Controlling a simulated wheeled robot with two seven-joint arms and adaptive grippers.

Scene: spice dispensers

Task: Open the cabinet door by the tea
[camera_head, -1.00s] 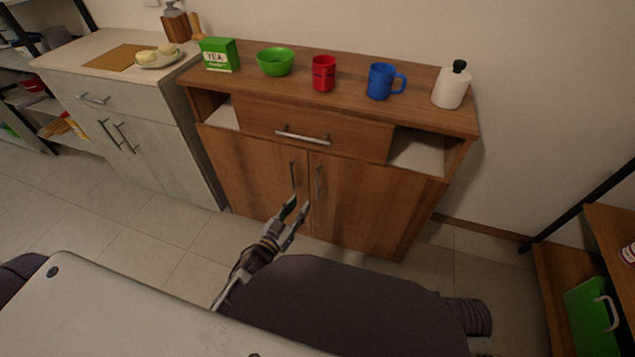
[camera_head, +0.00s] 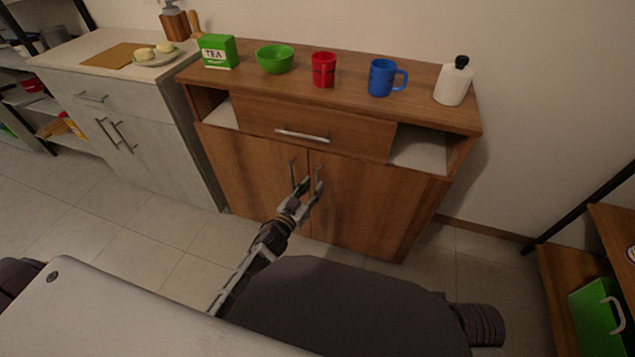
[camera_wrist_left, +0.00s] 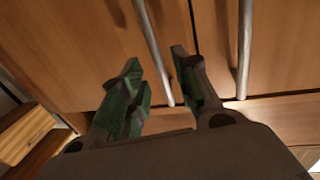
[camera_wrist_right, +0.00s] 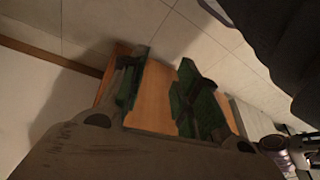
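The brown wooden cabinet has two closed doors, a left door (camera_head: 250,175) on the tea side and a right door (camera_head: 365,205). Their upright metal handles, left (camera_head: 293,174) and right (camera_head: 319,176), stand close together at the middle. The green tea box (camera_head: 218,52) stands on the cabinet top at the left. My left gripper (camera_head: 309,190) is open in front of the handles. In the left wrist view, one handle (camera_wrist_left: 153,45) runs between its spread fingers and the other handle (camera_wrist_left: 244,50) is outside them. I cannot tell contact. My right gripper (camera_wrist_right: 155,95) is open and empty.
A drawer (camera_head: 315,128) is above the doors. A grey cabinet (camera_head: 150,140) adjoins at left. Tiled floor is clear in front.

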